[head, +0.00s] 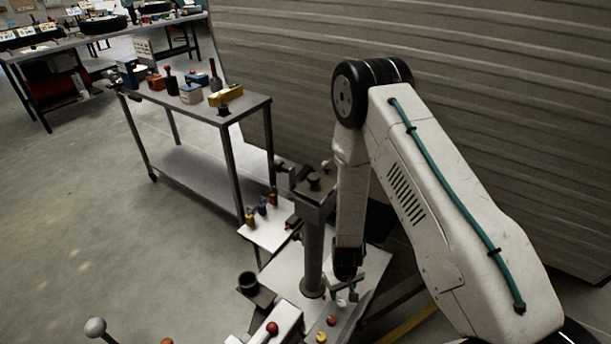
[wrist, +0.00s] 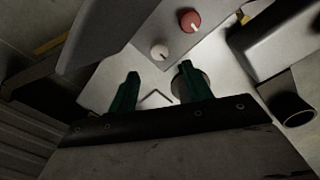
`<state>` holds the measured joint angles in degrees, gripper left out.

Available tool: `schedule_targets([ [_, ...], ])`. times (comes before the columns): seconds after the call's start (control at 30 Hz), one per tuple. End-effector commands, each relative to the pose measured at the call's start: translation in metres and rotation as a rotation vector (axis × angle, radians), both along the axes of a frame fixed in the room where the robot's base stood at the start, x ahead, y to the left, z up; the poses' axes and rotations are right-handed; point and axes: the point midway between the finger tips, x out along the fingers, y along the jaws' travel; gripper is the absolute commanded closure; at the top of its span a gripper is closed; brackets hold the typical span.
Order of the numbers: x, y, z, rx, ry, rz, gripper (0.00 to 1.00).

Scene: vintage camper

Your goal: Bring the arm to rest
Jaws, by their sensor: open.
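My gripper (head: 347,294) hangs from my bent arm, pointing down close over a light machine surface in the lower middle of the head view. In the wrist view its two green fingers (wrist: 159,72) stand apart with a clear gap and nothing between them. A thin dark L-shaped mark or piece (wrist: 157,97) shows on the pale surface beyond the gap. I cannot tell the exact height of the fingertips above the surface.
A dark column (head: 313,245) stands just left of my gripper. Red (wrist: 189,19) and white (wrist: 160,52) knobs lie ahead of the fingers. A black cup (head: 248,282) is to the left. A metal cart (head: 245,106) holds tools and boxes. Open floor (head: 90,220) lies left; a corrugated wall (head: 480,90) rises behind.

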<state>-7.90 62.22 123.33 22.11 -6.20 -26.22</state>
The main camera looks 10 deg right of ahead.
Motion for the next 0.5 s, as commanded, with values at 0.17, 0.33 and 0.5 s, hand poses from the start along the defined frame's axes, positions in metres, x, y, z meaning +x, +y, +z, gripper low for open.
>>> schedule_targets([
  [0.17, 0.006, 0.002, 0.011, 0.008, -0.003, -0.002, 0.5],
  [0.33, 0.023, 0.007, 0.058, 0.04, -0.01, -0.012, 0.5],
  [0.5, 0.036, 0.012, 0.119, 0.076, -0.012, -0.019, 0.5],
])
